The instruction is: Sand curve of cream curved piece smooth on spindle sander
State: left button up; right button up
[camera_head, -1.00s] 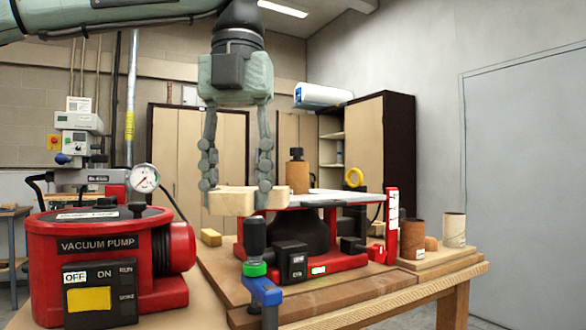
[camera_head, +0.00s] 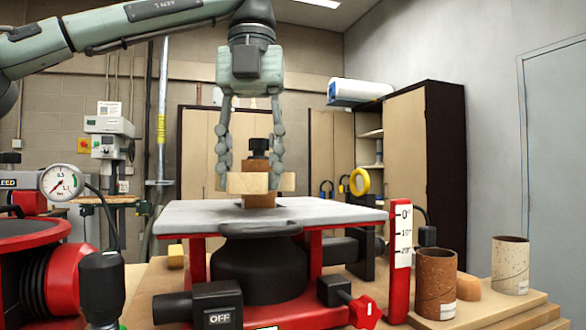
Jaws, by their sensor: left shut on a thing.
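The cream curved piece (camera_head: 246,183) is in my left gripper (camera_head: 250,185), whose two long fingers point down and are shut on it. The piece is level above the grey table of the spindle sander (camera_head: 190,218). The brown sanding drum (camera_head: 258,200) with its black top knob (camera_head: 258,146) stands upright on that table. The piece overlaps the drum's middle in the picture, with drum showing above and below it. I cannot tell whether they touch. The sander's black switch box (camera_head: 210,306) reads OFF. My right gripper is not in view.
A red vacuum pump (camera_head: 50,285) with a gauge (camera_head: 62,183) stands at the left. A red upright scale (camera_head: 400,245) stands at the sander's right. A brown sleeve (camera_head: 435,280) and a pale sleeve (camera_head: 510,265) stand on the bench further right. A yellow block (camera_head: 176,256) lies behind.

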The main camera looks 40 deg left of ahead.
pick_arm(q)
jog(key=shift+w, duration=0.25)
jog(key=shift+s+f, duration=0.2)
jog(key=shift+f, duration=0.25)
jog(key=shift+w+f, duration=0.35)
jog(key=shift+f, duration=0.2)
jog(key=shift+w+a+f, duration=0.1)
jog(key=shift+w+f, duration=0.15)
jog(key=shift+f, duration=0.15)
jog(key=shift+w+a, duration=0.1)
jog(key=shift+w, duration=0.5)
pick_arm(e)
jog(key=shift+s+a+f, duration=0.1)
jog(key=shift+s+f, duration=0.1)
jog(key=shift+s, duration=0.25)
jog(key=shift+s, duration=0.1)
